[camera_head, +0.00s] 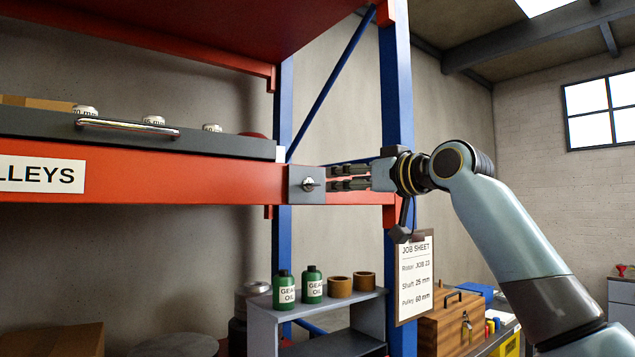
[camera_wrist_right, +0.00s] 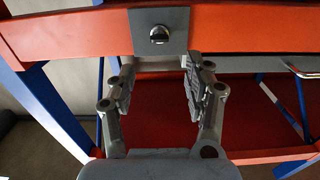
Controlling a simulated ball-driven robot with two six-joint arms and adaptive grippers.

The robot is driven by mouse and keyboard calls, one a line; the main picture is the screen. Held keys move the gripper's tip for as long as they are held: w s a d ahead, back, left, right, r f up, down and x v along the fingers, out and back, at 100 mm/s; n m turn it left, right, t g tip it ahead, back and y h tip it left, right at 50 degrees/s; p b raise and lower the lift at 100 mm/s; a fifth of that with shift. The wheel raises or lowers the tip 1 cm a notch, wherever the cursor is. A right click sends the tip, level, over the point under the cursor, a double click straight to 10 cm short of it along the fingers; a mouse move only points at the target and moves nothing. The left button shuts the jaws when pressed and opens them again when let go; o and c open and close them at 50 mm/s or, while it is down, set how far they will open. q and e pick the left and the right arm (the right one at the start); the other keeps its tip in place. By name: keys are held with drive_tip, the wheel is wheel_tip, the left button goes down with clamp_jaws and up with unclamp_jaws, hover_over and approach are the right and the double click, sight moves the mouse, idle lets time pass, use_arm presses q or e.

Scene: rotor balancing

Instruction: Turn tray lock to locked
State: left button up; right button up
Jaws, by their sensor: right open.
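The tray lock (camera_head: 309,185) is a small silvery knob on a square grey plate at the right end of the orange shelf beam. It also shows in the right wrist view (camera_wrist_right: 159,35), at the top middle, as a round knob. Its turned position is hard to read. My right gripper (camera_head: 331,177) is open and empty just right of the lock, its fingers pointing left towards the plate. In the right wrist view the parted fingers (camera_wrist_right: 155,80) sit below the knob, apart from it. The tray (camera_head: 180,143) is dark grey with a chrome handle and rests above the beam. My left gripper is out of view.
A blue upright (camera_head: 397,110) stands behind my right wrist. Below are green oil bottles (camera_head: 283,290) and brown rings on a grey shelf unit (camera_head: 265,315). A job sheet (camera_head: 415,278) hangs at the upright. The space in front of the beam, left of the lock, is clear.

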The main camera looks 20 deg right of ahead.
sight(318, 185)
drive_tip(key=p+x, duration=0.3)
drive_tip(key=x, duration=0.7)
drive_tip(key=shift+f, duration=0.15)
drive_tip(key=shift+w+d+f, duration=0.1)
drive_tip(key=shift+d, duration=0.05)
drive_tip(key=c, duration=0.9)
drive_tip(key=shift+d, duration=0.1)
clamp_jaws()
drive_tip(key=shift+w+f, duration=0.1)
drive_tip(key=shift+f, duration=0.05)
drive_tip(key=shift+f, duration=0.1)
